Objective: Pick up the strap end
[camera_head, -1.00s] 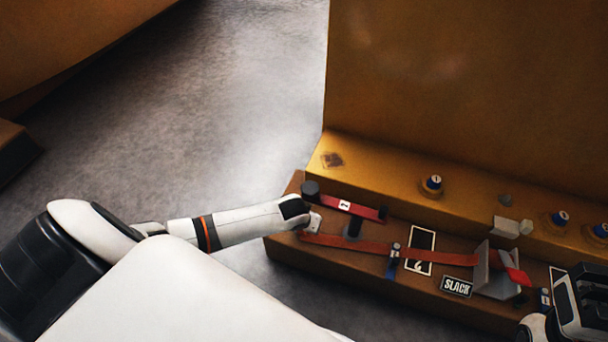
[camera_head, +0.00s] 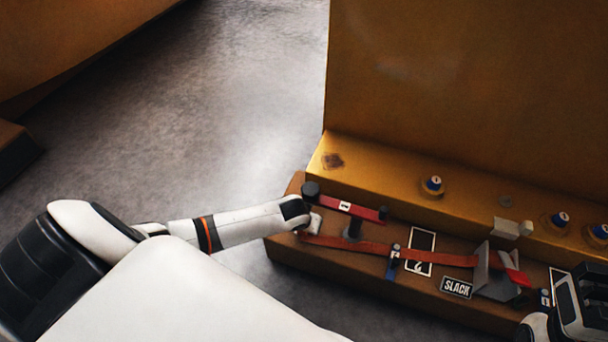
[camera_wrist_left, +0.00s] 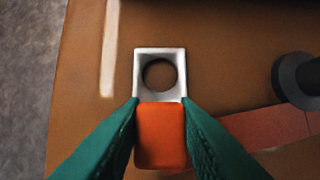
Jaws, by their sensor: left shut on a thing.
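The strap end shows in the left wrist view as an orange tab (camera_wrist_left: 160,137) with a white square eye (camera_wrist_left: 141,74) around a round hole. My left gripper (camera_wrist_left: 160,108) has its green fingers on both sides of the tab, shut on it. In the head view the left gripper (camera_head: 311,224) is at the left end of the brown bench, where the arm partly hides the strap end. The red strap (camera_head: 350,245) runs right from there, past a small post, to a grey bracket (camera_head: 484,265). My right gripper (camera_head: 578,300) is at the lower right edge; its fingers are unclear.
A red bar (camera_head: 355,208) with dark ends lies behind the strap. A SLACK plate (camera_head: 456,287) is in front. Blue-topped knobs (camera_head: 433,185) stand on the yellow ledge (camera_head: 385,167) behind. Grey floor (camera_head: 235,110) to the left is clear.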

